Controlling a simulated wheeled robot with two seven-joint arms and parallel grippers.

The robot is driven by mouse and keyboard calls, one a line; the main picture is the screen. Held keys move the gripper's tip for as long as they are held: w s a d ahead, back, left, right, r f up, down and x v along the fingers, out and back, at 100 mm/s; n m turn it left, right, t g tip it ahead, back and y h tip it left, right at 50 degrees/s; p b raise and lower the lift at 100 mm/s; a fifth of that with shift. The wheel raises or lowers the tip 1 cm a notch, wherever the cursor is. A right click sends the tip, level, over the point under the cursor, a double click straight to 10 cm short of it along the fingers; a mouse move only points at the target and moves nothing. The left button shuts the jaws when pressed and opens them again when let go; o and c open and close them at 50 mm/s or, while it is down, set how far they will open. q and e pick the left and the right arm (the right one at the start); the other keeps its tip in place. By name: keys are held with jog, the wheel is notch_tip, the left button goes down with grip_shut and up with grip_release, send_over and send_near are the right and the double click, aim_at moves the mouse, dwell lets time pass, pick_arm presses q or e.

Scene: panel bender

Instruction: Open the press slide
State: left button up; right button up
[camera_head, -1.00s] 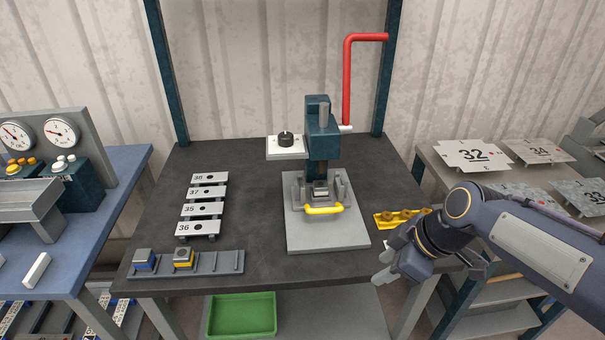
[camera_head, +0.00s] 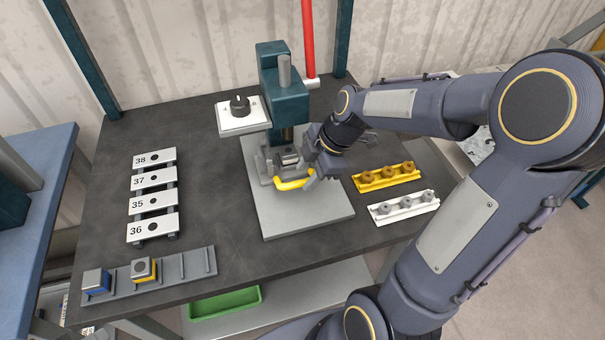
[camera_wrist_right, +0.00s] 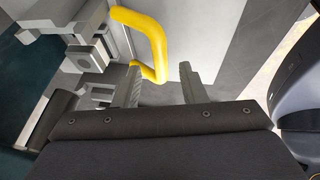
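The press (camera_head: 283,95) is a dark teal column on a grey base plate (camera_head: 325,217). Its slide (camera_head: 287,158) is a small grey block low at the front, with a yellow bar handle (camera_head: 293,184). My right gripper (camera_head: 312,180) is at the right end of this handle. In the right wrist view the yellow handle (camera_wrist_right: 157,40) lies just ahead of the gripper (camera_wrist_right: 160,85). The two fingers are spread, with one handle end near the gap between them. I cannot tell whether they touch it. My left gripper is not in view.
A red lever (camera_head: 308,40) rises behind the press, and a dial box (camera_head: 243,122) juts out at its left. Yellow (camera_head: 387,177) and white (camera_head: 403,206) holders sit right of the base. Numbered plates (camera_head: 152,181) and a grey rail (camera_head: 185,272) lie left.

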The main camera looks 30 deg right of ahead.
jog(key=shift+x, duration=1.15)
grip_shut()
